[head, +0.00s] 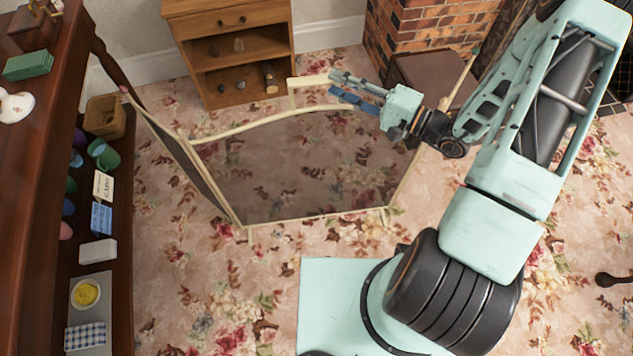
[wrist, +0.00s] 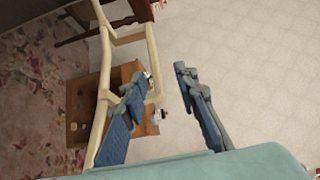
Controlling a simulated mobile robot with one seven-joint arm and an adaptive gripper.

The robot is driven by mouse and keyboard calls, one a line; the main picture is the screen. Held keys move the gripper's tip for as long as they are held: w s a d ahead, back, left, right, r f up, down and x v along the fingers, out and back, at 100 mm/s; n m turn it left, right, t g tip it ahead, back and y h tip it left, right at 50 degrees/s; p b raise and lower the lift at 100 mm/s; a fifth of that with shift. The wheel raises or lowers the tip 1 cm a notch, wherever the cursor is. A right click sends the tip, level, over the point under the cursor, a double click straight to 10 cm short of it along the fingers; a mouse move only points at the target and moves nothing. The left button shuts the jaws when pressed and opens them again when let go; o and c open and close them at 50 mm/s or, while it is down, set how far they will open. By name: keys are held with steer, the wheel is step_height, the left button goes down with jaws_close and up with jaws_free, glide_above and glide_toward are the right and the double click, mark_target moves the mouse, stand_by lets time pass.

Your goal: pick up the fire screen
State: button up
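The fire screen (head: 310,165) stands on the carpet, with a dark see-through mesh and a cream frame. Its left panel (head: 185,165) is angled toward the shelf unit. A cream handle (head: 308,82) rises from the top rail of the middle panel. My gripper (head: 335,84) is at this handle, its fingers pointing left. In the wrist view the handle (wrist: 151,50) appears beside and partly behind the left finger, with a clear gap between the fingers (wrist: 163,78). The gripper is open. Whether a finger touches the handle cannot be told. The arm hides the screen's right part.
A wooden cabinet (head: 235,45) stands behind the screen. A brick fireplace (head: 420,30) and a brown box (head: 430,75) are at the back right. A dark shelf unit (head: 45,200) with small items fills the left. Open carpet (head: 210,290) lies in front.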

mark_target(328, 82)
steer(key=x, duration=0.5)
steer(key=shift+s+a+f, duration=0.15)
steer(key=shift+f, duration=0.1)
steer(key=shift+c, duration=0.3)
jaws_close()
steer(key=shift+r, duration=0.2)
